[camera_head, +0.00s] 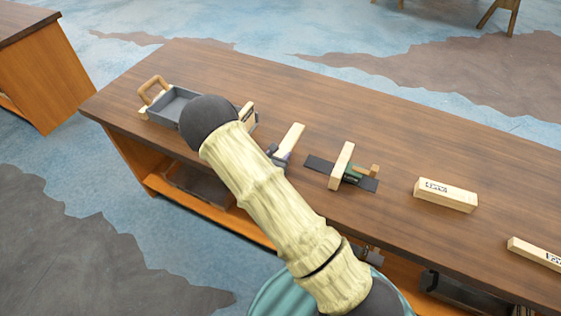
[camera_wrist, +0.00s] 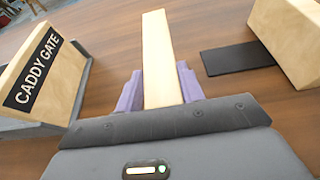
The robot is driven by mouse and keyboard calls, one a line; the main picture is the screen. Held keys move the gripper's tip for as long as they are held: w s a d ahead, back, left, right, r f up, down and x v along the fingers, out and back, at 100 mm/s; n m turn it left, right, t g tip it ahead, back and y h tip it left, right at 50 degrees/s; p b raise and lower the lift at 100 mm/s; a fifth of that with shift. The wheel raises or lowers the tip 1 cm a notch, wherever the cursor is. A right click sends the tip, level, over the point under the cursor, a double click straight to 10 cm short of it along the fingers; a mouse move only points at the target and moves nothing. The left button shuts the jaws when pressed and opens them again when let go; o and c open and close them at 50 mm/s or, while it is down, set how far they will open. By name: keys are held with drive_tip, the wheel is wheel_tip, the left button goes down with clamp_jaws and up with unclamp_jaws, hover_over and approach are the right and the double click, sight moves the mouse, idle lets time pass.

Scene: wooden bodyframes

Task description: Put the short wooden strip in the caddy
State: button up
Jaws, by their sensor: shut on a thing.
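A pale wooden strip (camera_wrist: 158,55) stands out between the purple fingers of my gripper (camera_wrist: 160,88), which is shut on it. In the head view the strip (camera_head: 292,138) and the fingertips of my gripper (camera_head: 279,155) show over the middle of the table, just past my arm. A grey open-topped tray with a wooden handle, which looks like the caddy (camera_head: 172,106), stands at the table's left end, partly hidden by my arm. A wooden block labelled "CADDY GATE" (camera_wrist: 35,72) stands left of my gripper; part of it (camera_head: 250,116) shows beside my arm in the head view.
Right of my gripper, an upright wooden block (camera_head: 341,166) stands on a black strip (camera_head: 318,164), with a green, wooden-handled tool beside it. Two labelled wooden blocks (camera_head: 445,195) (camera_head: 537,253) lie farther right. The table's back strip (camera_head: 330,100) is clear.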

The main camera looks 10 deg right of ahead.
drive_tip(key=shift+f, duration=2.1)
drive_tip(key=shift+f, duration=0.15)
drive_tip(key=o, duration=1)
